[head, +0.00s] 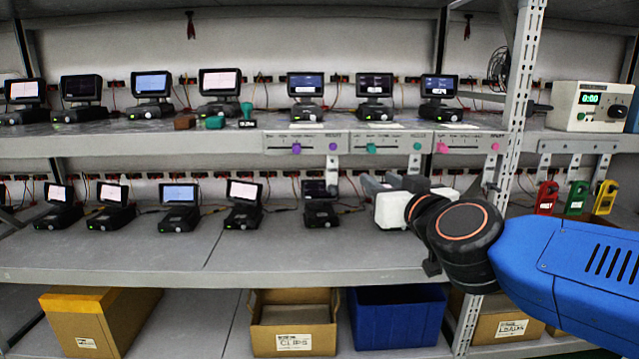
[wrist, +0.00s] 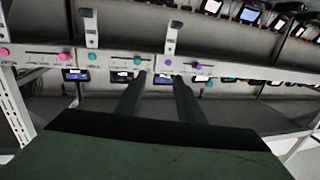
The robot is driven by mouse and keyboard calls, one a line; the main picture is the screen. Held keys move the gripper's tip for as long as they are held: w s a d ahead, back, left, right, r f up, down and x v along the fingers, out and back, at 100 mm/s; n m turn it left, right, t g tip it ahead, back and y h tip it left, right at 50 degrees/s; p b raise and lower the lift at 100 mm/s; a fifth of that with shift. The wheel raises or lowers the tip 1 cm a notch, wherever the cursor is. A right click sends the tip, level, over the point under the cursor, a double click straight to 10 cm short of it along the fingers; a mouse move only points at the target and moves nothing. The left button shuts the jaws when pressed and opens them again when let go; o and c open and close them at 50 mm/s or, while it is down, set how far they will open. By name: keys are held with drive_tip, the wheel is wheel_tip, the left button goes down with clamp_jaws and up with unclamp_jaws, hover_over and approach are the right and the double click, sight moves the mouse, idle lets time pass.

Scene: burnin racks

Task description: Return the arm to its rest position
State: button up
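My blue arm (head: 590,270) reaches in from the right in the head view, with a black wrist joint and a pale gripper body. My gripper (head: 378,182) is in front of the racks, between the upper shelf's edge and the lower shelf. In the wrist view my gripper (wrist: 159,78) shows two dark fingers standing apart, with nothing held between them. The wrist picture appears upside down, with slider panels beyond the fingertips. Whether the fingers touch anything is not clear from these views, but a gap seems to lie ahead of them.
The upper shelf (head: 120,143) and lower shelf (head: 130,250) hold several small monitor units. Slider panels (head: 305,142) line the upper edge. A metal upright (head: 518,75) stands close to my arm. Colored padlock-like tags (head: 576,198) hang at right. A blue bin (head: 397,318) sits below.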

drive_tip(key=s+d+f+g, duration=0.3)
drive_tip(key=s+f+g, duration=0.25)
drive_tip(key=f, duration=0.55)
drive_tip(key=s+d+f+g, duration=0.35)
drive_tip(key=s+f, duration=0.35)
drive_tip(key=f, duration=0.3)
drive_tip(key=s+d+f+m+g+h, duration=0.1)
drive_tip(key=s+d+f+g+h, duration=0.1)
drive_tip(key=s+d+f, duration=0.4)
drive_tip(key=shift+s+m+g+h, duration=0.3)
drive_tip(key=shift+s+g+h, duration=0.1)
drive_tip(key=shift+s+g, duration=0.5)
